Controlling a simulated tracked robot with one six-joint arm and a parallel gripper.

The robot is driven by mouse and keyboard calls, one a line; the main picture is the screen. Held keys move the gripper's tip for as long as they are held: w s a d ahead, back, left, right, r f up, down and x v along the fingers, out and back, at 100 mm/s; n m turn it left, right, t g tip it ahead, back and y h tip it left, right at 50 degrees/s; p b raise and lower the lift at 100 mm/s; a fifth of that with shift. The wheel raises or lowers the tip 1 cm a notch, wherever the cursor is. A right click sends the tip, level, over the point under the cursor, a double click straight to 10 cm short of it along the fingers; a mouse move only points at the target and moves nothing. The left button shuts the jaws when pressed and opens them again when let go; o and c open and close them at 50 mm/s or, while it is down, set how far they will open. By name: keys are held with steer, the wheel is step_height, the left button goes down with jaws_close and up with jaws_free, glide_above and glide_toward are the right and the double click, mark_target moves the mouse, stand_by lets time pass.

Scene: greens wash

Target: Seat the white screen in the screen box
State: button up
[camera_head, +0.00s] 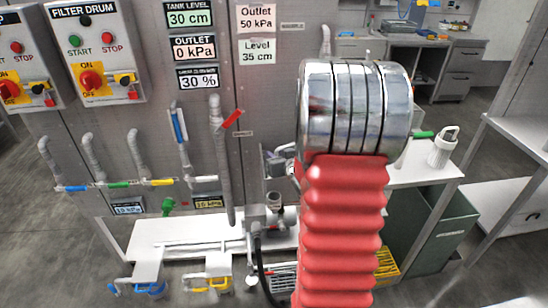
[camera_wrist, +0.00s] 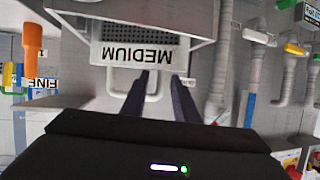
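In the wrist view, a pale frame with dark mesh (camera_wrist: 150,28) and an upside-down "MEDIUM" label (camera_wrist: 143,54) is near the top centre. A white loop handle (camera_wrist: 114,88) shows below the label. I take it for the white screen's handle, but I cannot tell where screen and box part. My gripper (camera_wrist: 166,80) has two dark fingers spread apart. The left finger crosses in front of the handle, and the handle's right leg shows between the fingers. I cannot tell whether they touch. My gripper is not seen in the head view.
Blue (camera_head: 146,289) and yellow (camera_head: 210,284) handles hang low at left. Pipes with coloured valve handles (camera_head: 180,124) and control boxes (camera_head: 107,52) are on the grey panel. A side table (camera_head: 425,170) and green bin (camera_head: 446,228) stand right. My red arm hides much of the middle.

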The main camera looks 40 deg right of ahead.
steer(key=v, duration=1.1)
steer(key=shift+s+a, duration=0.15)
steer(key=shift+s, duration=0.15)
steer(key=shift+r, duration=0.1)
stand_by(0.3)
steer(key=a+r+n+g, duration=0.1)
steer(key=a+r+g, duration=0.35)
steer(key=a, duration=0.85)
steer(key=s+a+r+n+g+y, duration=0.1)
steer(key=s+a+n+y, duration=0.1)
steer(key=s+a, duration=0.4)
steer(key=s+a+r+n+g+y, duration=0.1)
steer(key=s+a, duration=0.6)
steer(key=a, duration=0.7)
steer(key=shift+s+a+r+n+y, duration=0.15)
steer(key=shift+r+n+y, duration=0.3)
steer(key=shift+y, duration=0.55)
